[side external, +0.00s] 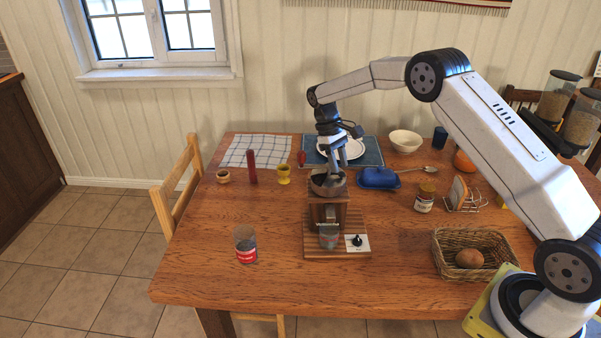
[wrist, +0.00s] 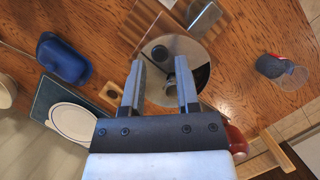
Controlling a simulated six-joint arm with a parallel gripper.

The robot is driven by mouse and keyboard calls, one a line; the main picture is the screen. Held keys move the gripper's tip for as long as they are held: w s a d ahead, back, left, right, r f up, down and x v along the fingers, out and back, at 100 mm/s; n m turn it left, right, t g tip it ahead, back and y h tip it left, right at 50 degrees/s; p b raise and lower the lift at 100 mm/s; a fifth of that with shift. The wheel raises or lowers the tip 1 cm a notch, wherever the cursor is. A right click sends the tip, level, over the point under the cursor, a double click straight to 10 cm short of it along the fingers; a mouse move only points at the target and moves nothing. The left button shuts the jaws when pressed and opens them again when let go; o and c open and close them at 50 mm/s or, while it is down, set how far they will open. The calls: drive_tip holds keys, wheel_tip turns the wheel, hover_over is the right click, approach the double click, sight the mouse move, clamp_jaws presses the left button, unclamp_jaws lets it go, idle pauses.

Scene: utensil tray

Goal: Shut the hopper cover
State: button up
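The grinder (side external: 327,213) stands on a striped wooden board near the middle of the table. Its round metallic hopper (side external: 327,184) is on top. In the wrist view the shiny round hopper top (wrist: 196,52) lies beneath my fingers, with a dark round part near its middle. My gripper (side external: 337,168) points down right over the hopper. I cannot tell whether the fingertips touch the hopper.
A control plate with a black knob (side external: 357,242) sits at the grinder's front right. A blue butter dish (side external: 379,178) is behind right; a yellow egg cup (side external: 284,175) and red mill (side external: 252,167) are left.

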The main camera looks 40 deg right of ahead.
sight(329, 185)
drive_tip(key=shift+x, duration=1.25)
clamp_jaws()
drive_tip(key=shift+a+m, duration=0.1)
drive_tip(key=shift+m, duration=0.3)
drive_tip(key=shift+s+a+m+y, duration=0.15)
drive_tip(key=shift+m+y, duration=0.2)
drive_tip(key=shift+m, duration=0.25)
drive_tip(key=shift+a+m+y, duration=0.15)
drive_tip(key=shift+m+y, duration=0.2)
drive_tip(key=shift+m, duration=0.25)
drive_tip(key=m, duration=0.1)
drive_tip(key=a+m+y, duration=0.1)
drive_tip(key=m, duration=0.1)
drive_tip(key=shift+m, duration=0.3)
drive_tip(key=m, duration=0.2)
drive_tip(key=a+m+t+y, duration=0.1)
drive_tip(key=m+t, duration=0.1)
drive_tip(key=m, duration=0.1)
drive_tip(key=shift+w+a+m+y, duration=0.25)
drive_tip(key=shift+w+m+y, duration=0.05)
drive_tip(key=shift+w+y, duration=0.1)
